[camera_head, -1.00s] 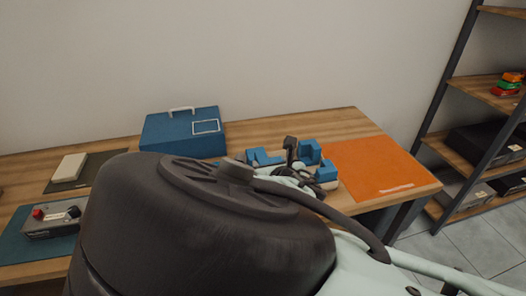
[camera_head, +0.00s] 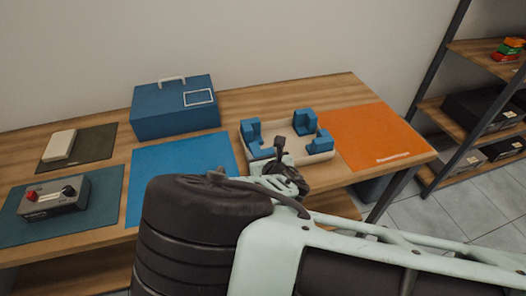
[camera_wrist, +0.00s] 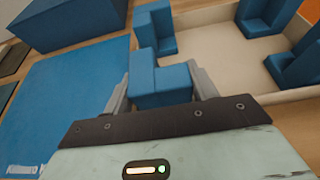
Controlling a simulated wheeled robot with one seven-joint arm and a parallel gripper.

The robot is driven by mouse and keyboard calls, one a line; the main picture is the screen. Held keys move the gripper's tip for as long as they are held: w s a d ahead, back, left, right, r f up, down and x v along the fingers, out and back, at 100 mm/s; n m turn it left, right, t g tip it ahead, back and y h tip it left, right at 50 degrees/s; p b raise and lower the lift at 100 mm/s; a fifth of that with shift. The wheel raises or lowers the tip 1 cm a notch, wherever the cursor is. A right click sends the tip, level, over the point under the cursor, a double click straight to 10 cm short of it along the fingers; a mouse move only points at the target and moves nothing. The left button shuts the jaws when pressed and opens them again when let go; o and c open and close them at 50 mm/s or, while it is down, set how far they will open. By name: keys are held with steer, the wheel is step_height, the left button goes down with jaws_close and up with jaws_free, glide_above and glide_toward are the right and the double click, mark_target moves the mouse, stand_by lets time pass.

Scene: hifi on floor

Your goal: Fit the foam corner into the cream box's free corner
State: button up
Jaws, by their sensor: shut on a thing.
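The cream box (camera_head: 279,129) stands open on the table, and its floor also shows in the wrist view (camera_wrist: 225,62). Blue foam corners sit in three of its corners: one at the left (camera_wrist: 156,28), one at the back (camera_wrist: 264,14) and one at the right (camera_wrist: 297,62). My gripper (camera_wrist: 162,90) is shut on another blue foam corner (camera_wrist: 158,72), held between both fingers at the box's near-left side. The held piece hides the box corner behind it. I cannot tell whether it touches the box. In the head view my gripper (camera_head: 282,165) is partly hidden by my arm.
A blue lidded case (camera_head: 175,108) stands behind a clear blue mat (camera_head: 180,165). An orange mat (camera_head: 375,135) lies right of the box. A control box (camera_head: 55,196) and a pale block (camera_head: 60,144) lie on mats at left. A shelf (camera_head: 490,100) stands at right.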

steer(key=shift+f, duration=0.1)
steer(key=shift+f, duration=0.15)
steer(key=o, duration=0.9)
steer(key=shift+o, duration=0.2)
steer(key=shift+r, duration=0.25)
